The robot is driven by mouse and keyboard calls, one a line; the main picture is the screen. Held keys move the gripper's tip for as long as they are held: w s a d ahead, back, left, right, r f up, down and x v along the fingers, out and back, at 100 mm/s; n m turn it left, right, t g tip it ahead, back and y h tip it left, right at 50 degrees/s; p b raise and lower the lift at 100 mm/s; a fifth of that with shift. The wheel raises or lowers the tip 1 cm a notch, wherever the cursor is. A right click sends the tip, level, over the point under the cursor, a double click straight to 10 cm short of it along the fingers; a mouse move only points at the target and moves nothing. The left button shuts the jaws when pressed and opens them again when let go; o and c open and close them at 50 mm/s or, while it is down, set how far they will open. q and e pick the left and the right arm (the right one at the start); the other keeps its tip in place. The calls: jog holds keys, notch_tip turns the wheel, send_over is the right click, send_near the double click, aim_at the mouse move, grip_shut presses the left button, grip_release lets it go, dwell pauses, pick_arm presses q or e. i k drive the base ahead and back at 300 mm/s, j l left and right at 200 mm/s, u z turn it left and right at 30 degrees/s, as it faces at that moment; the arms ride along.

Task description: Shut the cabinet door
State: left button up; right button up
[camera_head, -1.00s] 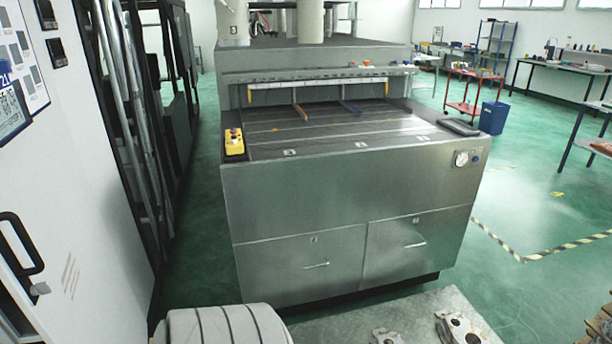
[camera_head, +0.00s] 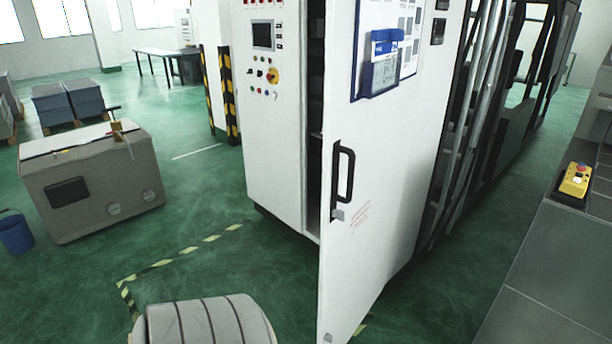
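The white cabinet (camera_head: 273,130) stands in the middle of the head view, with a small screen, buttons and a yellow-red switch on its front. Its white door (camera_head: 385,185) stands open, swung out toward me, and a dark gap shows between door and cabinet. A black handle (camera_head: 342,172) sits near the door's free edge. A blue and white box and papers are on the door's upper part. Neither of my grippers is in view.
A grey machine table (camera_head: 560,260) with a yellow control box (camera_head: 576,179) stands at the right. A beige crate (camera_head: 92,180) and a blue bucket (camera_head: 15,233) are at the left.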

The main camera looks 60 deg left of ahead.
aim_at(367, 138)
jog(key=u, duration=1.6)
